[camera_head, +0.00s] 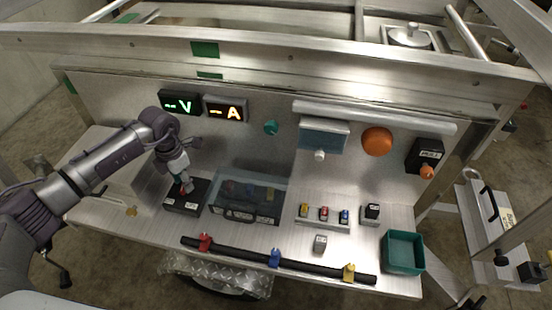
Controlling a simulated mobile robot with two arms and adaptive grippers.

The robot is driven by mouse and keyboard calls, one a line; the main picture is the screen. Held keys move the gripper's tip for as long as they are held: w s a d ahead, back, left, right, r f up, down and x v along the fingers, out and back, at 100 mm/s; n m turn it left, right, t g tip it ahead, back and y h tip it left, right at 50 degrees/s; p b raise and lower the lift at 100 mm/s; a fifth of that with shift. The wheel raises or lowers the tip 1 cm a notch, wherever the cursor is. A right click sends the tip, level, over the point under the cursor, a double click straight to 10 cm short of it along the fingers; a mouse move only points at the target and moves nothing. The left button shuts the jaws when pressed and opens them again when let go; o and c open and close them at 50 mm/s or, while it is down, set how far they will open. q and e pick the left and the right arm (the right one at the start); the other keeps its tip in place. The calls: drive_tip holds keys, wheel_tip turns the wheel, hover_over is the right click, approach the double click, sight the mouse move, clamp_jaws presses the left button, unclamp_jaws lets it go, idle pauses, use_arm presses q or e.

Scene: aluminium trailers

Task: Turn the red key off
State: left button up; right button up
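A black switch box (186,197) with white labels stands on the left part of the metal bench. The red key (184,188) shows as a small red patch on top of this box, mostly hidden by my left gripper. My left gripper (183,180) comes down from the upper left, with its fingertips right at the red key. Its fingers are small and overlap the key, so I cannot tell if they are shut on it. My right gripper is not in view.
A clear-lidded case (248,197) stands close to the right of the box. A black bar (320,268) with red, blue and yellow clamps lies along the front. Green "V" (180,103) and orange "A" (226,109) displays hang behind. A green tray (403,252) sits at right.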

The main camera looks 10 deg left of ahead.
use_arm(q)
drive_tip(key=m, duration=0.2)
drive_tip(key=shift+m, duration=0.4)
wheel_tip(320, 180, up, 14)
drive_tip(key=b, duration=0.1)
drive_tip(key=s+d+r+t+h, duration=0.1)
drive_tip(key=d+h, duration=0.5)
drive_tip(key=d, duration=0.7)
drive_tip(key=s+d+r+t+h, duration=0.1)
drive_tip(key=d+h, duration=0.5)
drive_tip(key=d, duration=0.7)
drive_tip(key=shift+s+d+h, duration=0.3)
